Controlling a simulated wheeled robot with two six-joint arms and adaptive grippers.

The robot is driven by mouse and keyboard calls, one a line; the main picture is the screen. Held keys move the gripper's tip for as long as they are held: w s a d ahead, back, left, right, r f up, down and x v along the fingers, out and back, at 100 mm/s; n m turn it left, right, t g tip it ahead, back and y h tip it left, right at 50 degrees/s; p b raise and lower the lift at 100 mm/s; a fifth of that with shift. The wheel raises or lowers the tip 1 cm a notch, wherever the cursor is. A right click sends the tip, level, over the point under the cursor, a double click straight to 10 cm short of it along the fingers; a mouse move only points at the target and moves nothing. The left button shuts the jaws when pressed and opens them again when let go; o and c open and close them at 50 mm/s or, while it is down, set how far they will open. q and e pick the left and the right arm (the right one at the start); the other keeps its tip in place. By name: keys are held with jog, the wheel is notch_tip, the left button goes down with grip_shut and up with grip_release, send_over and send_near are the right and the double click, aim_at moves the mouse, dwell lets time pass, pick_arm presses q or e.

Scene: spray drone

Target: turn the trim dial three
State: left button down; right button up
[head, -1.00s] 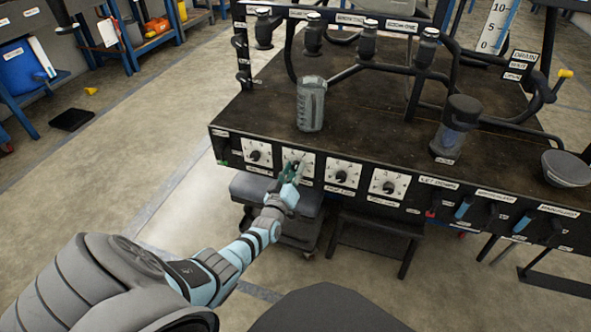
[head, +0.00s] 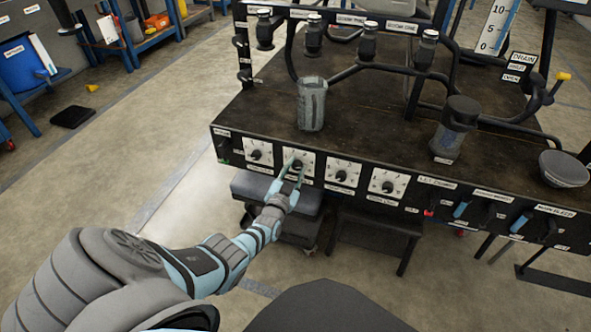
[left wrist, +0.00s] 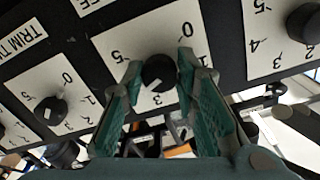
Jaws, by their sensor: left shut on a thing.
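My left gripper (head: 294,168) is at the front panel, on the second dial from the left. In the left wrist view its two green fingers (left wrist: 162,92) stand on either side of that dial's black knob (left wrist: 159,72) and are shut on it. The white dial card (left wrist: 118,62) shows the digits 0, 1, 3 and 5; the knob's white mark is on its lower side. The dial's own name label is cut off. A neighbouring dial (left wrist: 50,108) has a label beginning "TRIM TW". In the head view, dials also stand left (head: 257,153) and right (head: 342,176) of the gripper.
A fourth dial (head: 388,186) is farther right, then several blue and black switches. A grey canister (head: 311,104), a dark-lidded jar (head: 455,128) and a bowl (head: 564,169) stand on the bench (head: 380,125). A wheeled stool (head: 275,195) is below the panel.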

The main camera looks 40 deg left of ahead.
pick_arm(q)
jog(key=m, duration=0.3)
jog(key=shift+r+m, duration=0.1)
jog(key=shift+m, duration=0.3)
jog(key=m, duration=0.6)
jog(key=shift+p, duration=0.3)
jog(key=shift+m, duration=0.3)
pick_arm(e)
jog(key=shift+s+d+r+g, duration=0.1)
jog(key=shift+s+d+g, duration=0.2)
jog(key=shift+s, duration=0.35)
jog(key=shift+w, duration=0.1)
pick_arm(q)
jog(key=c, duration=1.3)
grip_release()
pick_arm(e)
jog(key=shift+w, duration=0.1)
